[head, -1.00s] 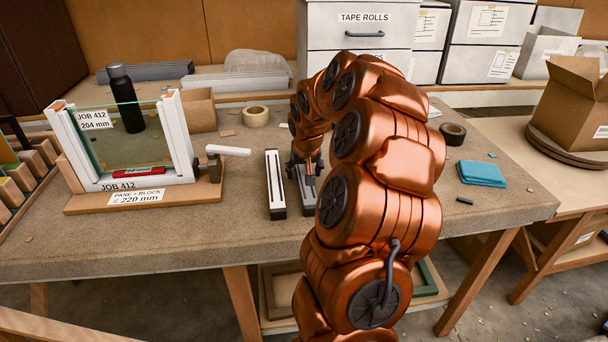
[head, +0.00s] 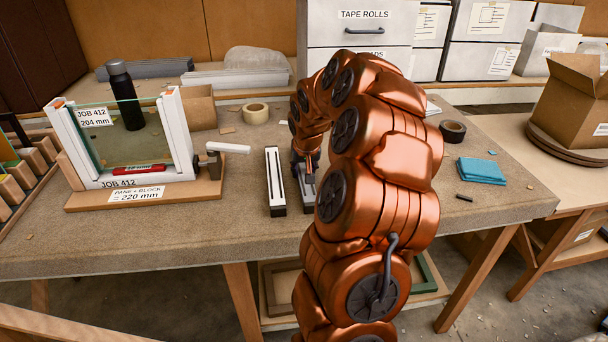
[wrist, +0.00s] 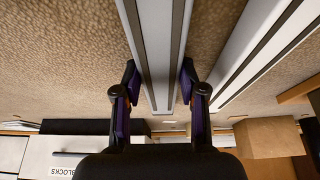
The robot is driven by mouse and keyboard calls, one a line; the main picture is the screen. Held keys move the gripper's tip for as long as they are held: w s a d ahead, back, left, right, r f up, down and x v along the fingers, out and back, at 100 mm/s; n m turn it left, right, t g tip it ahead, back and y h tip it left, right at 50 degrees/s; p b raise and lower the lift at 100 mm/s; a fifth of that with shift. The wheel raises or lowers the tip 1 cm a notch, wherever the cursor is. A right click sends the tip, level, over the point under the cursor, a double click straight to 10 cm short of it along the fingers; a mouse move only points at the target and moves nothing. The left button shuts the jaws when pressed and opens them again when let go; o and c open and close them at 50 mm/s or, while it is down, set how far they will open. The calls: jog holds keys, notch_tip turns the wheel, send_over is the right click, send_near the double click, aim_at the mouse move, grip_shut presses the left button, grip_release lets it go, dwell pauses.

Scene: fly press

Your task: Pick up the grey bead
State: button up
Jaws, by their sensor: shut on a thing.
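The grey bead (head: 308,195) is a long straight strip, partly hidden behind my arm in the head view. In the wrist view the bead (wrist: 158,35) runs between the two fingers of my gripper (wrist: 160,80). The fingers are shut on its sides near one end. In the head view my gripper (head: 305,165) is low over the worktable at the bead's far part, mostly hidden by my arm. I cannot tell whether the bead is clear of the tabletop.
A paler bead with a dark strip (head: 275,183) lies close by on the left. The glazing frame (head: 150,185) with a glass pane stands further left. A tape roll (head: 256,113) lies behind. A blue cloth (head: 481,171) lies right. The table front is mostly clear.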

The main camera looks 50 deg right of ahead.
aim_at(303, 168)
jog(key=shift+r, duration=0.1)
jog(key=shift+r+b, duration=0.6)
jog(key=shift+r, duration=1.1)
jog(key=s+a+b, duration=0.1)
jog(key=s+a, duration=0.2)
jog(key=a, duration=0.1)
jog(key=s+a+r+b, duration=0.1)
jog(key=s+a, duration=0.2)
jog(key=a, duration=0.1)
jog(key=s+a+b, duration=0.1)
jog(key=s+a, duration=0.2)
jog(key=a, duration=0.2)
jog(key=shift+s+r+b, duration=0.15)
jog(key=shift+r+b, duration=0.1)
jog(key=shift+b, duration=0.15)
